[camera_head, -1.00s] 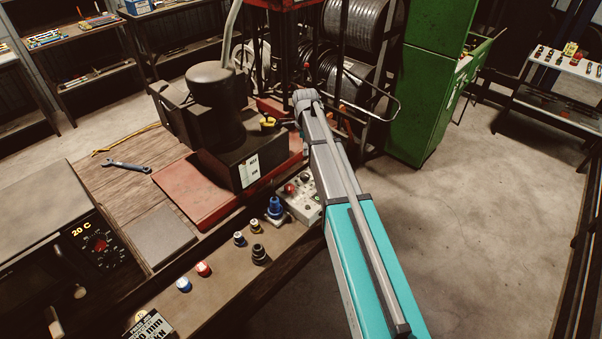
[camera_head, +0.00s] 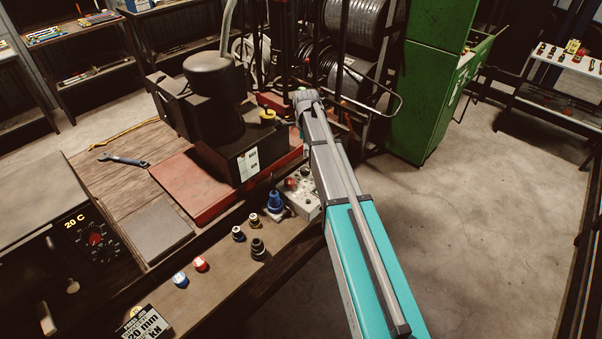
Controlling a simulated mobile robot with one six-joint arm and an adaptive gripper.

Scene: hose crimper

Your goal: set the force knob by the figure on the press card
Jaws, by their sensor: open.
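The press card (camera_head: 146,323) stands at the bottom edge of the view and is cut off there. I can read "PRESS JOB", "20 mm" and "KN" on it; the force figure is not clear. A grey control box (camera_head: 305,203) with a red button (camera_head: 291,184) and small controls sits at the bench's right end, partly behind my arm. I cannot tell which control is the force knob. My arm reaches up past the box, its far joint near the black press (camera_head: 215,105). My gripper does not show.
A box with a round dial (camera_head: 96,240) marked "20 C" stands at left. Blue, red and dark fittings (camera_head: 259,249) stand along the bench front (camera_head: 215,285). A wrench (camera_head: 123,160) lies behind. A green cabinet (camera_head: 430,90) stands right; the floor right of my arm is clear.

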